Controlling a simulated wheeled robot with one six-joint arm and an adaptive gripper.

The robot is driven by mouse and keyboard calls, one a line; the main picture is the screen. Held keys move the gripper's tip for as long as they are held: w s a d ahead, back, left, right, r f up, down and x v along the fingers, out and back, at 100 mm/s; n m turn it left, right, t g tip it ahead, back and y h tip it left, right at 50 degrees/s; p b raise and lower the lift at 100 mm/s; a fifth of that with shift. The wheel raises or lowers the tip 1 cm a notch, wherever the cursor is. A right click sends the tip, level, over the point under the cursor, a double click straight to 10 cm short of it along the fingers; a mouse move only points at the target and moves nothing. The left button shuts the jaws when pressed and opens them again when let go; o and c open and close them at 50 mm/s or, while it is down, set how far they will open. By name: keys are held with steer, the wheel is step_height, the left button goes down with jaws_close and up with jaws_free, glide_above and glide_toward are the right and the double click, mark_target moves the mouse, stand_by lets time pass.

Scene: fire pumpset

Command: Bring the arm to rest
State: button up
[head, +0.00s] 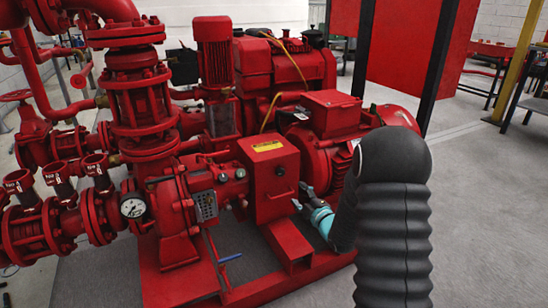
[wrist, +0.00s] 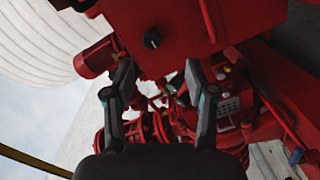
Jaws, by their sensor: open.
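My gripper (head: 304,202) is at the end of my black-sleeved arm, low in front of the red box with a yellow label (head: 268,165) on the pumpset. In the head view the fingertips are small and close to the box's right side; I cannot tell if they touch it. In the wrist view my gripper (wrist: 158,88) shows two dark fingers apart with nothing between them. The same red box (wrist: 180,30), with a black knob (wrist: 152,39), fills the upper middle beyond the fingers. My arm hides part of the motor and the floor behind it.
Red pipes and valves with a pressure gauge (head: 133,207) stand at the left. A red motor (head: 335,130) is just behind my arm. A blue handle (head: 230,258) sticks out low at the front. Grey floor (head: 480,200) is open on the right, before a yellow post (head: 518,60).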

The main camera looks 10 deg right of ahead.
steer(key=s+d+f+m+g+h, duration=0.2)
steer(key=f+m+g, duration=0.1)
steer(key=f, duration=0.2)
steer(key=s+d+f+m+g+h, duration=0.2)
steer(key=d+f+m+g, duration=0.1)
steer(key=f, duration=0.3)
steer(key=s+d+r+m+g+h+p, duration=0.1)
steer(key=s+r+m+g, duration=0.15)
steer(key=s, duration=0.25)
steer(key=s+d+r+m+g+h+p, duration=0.1)
steer(key=s+m+g, duration=0.15)
steer(key=s, duration=0.25)
steer(key=s+a+r+m+p, duration=0.2)
steer(key=s+a+r+p, duration=0.2)
steer(key=s+r, duration=0.9)
steer(key=s+a+r+m+y+p, duration=0.1)
steer(key=s+a+r+m+p, duration=0.2)
steer(key=s+a+r, duration=0.4)
steer(key=p+v, duration=0.1)
steer(key=v, duration=1.3)
steer(key=shift+s+p, duration=0.3)
steer(key=shift+p, duration=0.05)
steer(key=shift+f, duration=0.15)
